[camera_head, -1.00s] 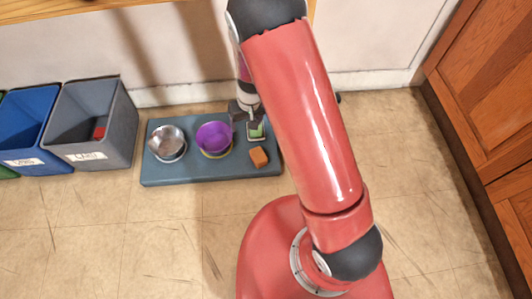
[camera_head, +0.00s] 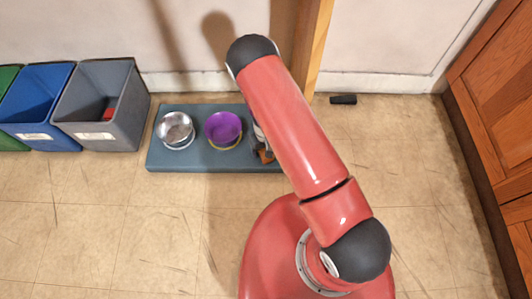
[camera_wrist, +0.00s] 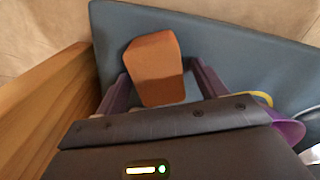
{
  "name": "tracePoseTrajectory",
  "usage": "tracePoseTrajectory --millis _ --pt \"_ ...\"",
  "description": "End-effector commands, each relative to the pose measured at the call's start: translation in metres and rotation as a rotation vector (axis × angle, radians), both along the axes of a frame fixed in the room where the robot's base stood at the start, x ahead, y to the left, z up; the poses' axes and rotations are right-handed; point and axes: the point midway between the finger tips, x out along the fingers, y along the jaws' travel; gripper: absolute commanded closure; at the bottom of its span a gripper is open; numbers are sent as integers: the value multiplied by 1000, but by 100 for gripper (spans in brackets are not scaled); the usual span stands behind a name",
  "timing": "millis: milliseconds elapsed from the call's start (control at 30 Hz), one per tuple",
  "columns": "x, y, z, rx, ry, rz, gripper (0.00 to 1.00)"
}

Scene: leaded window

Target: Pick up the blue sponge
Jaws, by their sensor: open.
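No blue sponge can be made out in either view. An orange-brown block (camera_wrist: 154,62) lies on the blue-grey tray (camera_wrist: 245,55) in the wrist view. My gripper (camera_wrist: 162,72) is open, with its two dark purple fingers on either side of the block. Whether they touch it I cannot tell. In the head view the block (camera_head: 265,158) shows at the tray's (camera_head: 185,164) right part, partly covered by my red arm, which also hides the gripper and the tray's right end.
A metal bowl (camera_head: 175,128) and a purple bowl (camera_head: 222,128) stand on the tray. Green, blue and grey bins (camera_head: 125,85) stand left; the grey one holds something red. A wooden post (camera_wrist: 40,105) is close beside my gripper. A black object (camera_head: 343,99) lies by the wall.

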Motion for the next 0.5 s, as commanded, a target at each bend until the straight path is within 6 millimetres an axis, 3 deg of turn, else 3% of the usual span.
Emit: tracePoseTrajectory --millis 267,500 --pt "0 0 -5 1 0 0 29" --pt "0 0 -5 0 0 0 58"
